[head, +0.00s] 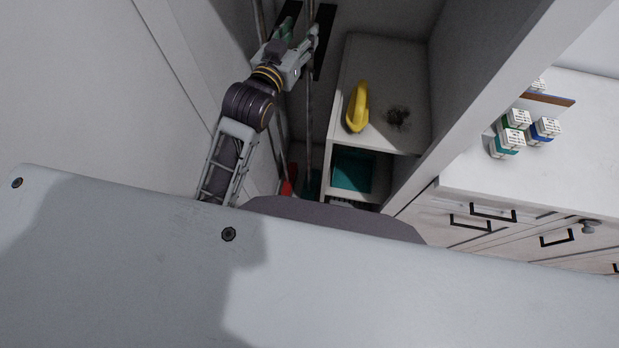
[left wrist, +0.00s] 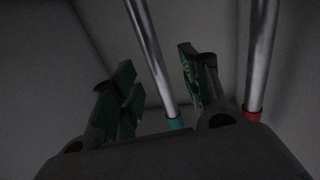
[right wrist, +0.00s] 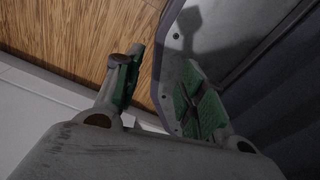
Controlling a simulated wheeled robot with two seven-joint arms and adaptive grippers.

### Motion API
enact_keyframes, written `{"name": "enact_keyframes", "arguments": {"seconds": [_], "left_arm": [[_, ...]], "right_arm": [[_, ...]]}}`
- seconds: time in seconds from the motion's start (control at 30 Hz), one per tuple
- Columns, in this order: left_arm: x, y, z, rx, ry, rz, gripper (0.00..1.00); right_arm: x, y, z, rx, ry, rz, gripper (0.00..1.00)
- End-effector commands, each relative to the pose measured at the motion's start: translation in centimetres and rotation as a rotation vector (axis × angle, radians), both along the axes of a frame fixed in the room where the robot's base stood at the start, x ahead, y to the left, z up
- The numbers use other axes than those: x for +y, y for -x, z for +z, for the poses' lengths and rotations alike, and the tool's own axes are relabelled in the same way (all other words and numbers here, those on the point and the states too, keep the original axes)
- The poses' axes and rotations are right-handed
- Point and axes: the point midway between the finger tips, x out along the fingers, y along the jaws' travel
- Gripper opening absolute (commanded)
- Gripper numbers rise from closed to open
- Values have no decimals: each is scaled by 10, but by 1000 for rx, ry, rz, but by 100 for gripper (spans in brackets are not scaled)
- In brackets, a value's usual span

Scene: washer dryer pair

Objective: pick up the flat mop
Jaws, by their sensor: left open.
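Two long metal poles stand in the narrow closet. In the left wrist view one pole (left wrist: 150,52) has a teal collar and the other (left wrist: 258,60) a red collar. I cannot tell which belongs to the flat mop; no mop head shows clearly. My left gripper (head: 300,38) is high in the closet beside the poles. Its green-padded fingers (left wrist: 156,78) are open, and the teal-collared pole appears between them, not clamped. My right gripper (right wrist: 165,85) is open and empty, with wood floor and a grey panel beyond it.
A white shelf unit (head: 380,60) beside the poles holds a yellow bottle-like item (head: 357,106) and a dark brush-like item (head: 398,118). A teal bin (head: 352,170) sits below. Closet walls are close around my left arm. Small boxes (head: 516,118) stand on the white counter (head: 570,165).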

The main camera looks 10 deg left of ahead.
Motion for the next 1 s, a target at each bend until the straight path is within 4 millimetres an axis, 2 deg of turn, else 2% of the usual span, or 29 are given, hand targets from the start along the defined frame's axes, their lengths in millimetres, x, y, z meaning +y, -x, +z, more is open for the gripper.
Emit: {"name": "enact_keyframes", "arguments": {"seconds": [0.33, 0.6, 1.0], "left_arm": [[-9, -23, 8, -1, 0, -1, 45], [-14, -44, 7, 0, 0, 0, 45], [-15, -48, 7, 0, 0, 0, 45]], "right_arm": [[1, 0, 9, 0, -1, -1, 40], [10, 0, 13, -1, -11, -3, 40], [9, 0, 13, 0, -9, -1, 40]]}}
